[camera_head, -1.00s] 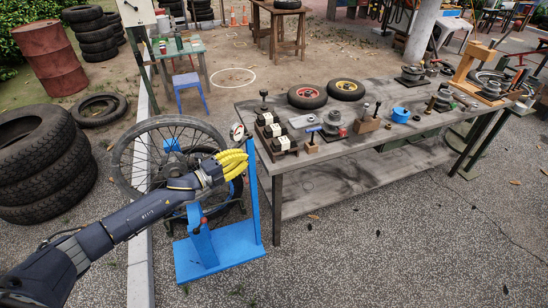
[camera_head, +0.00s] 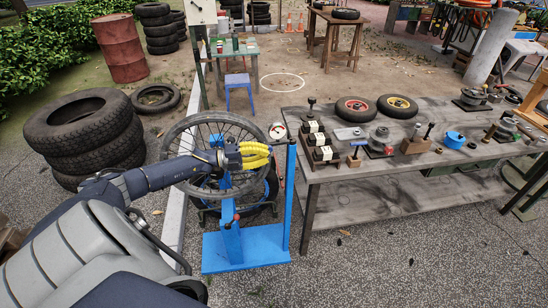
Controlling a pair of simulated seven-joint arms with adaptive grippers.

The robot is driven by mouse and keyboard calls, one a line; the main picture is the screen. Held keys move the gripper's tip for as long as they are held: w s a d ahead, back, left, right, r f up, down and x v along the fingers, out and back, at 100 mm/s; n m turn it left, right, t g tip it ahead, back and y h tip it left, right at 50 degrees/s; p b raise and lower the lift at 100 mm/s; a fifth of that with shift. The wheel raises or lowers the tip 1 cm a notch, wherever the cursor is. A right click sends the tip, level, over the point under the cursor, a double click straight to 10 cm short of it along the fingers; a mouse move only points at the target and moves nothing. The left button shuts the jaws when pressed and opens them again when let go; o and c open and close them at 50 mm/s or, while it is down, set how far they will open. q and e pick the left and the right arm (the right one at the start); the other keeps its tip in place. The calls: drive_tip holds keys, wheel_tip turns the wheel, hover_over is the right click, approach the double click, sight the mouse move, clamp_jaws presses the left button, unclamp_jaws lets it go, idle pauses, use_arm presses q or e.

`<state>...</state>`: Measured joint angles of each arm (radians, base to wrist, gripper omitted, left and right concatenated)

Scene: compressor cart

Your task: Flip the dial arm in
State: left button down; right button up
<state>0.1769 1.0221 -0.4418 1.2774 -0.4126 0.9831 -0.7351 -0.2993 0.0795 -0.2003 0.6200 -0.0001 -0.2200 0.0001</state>
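A blue wheel stand (camera_head: 262,243) stands on the ground left of the workbench, with a spoked wheel (camera_head: 170,135) at it. A small round white dial (camera_head: 278,130) sits near the top of the stand's tall right post (camera_head: 290,195). The dial arm itself is too small to make out clearly. My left gripper (camera_head: 262,155), with yellow fingers, is in front of the wheel, just below and left of the dial. It appears apart from the dial and post. Its finger opening cannot be made out, and I see nothing held. My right gripper is out of view.
The workbench (camera_head: 370,194) right of the stand holds several small fixtures, two small wheels and a blue part (camera_head: 454,140). Stacked tires (camera_head: 90,135) stand at left. A blue stool (camera_head: 239,85) is behind the wheel. Gravel in front of the stand is clear.

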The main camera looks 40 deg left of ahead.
use_arm(q)
drive_tip(key=shift+w+a, duration=0.15)
drive_tip(key=shift+a, duration=0.4)
idle(0.4)
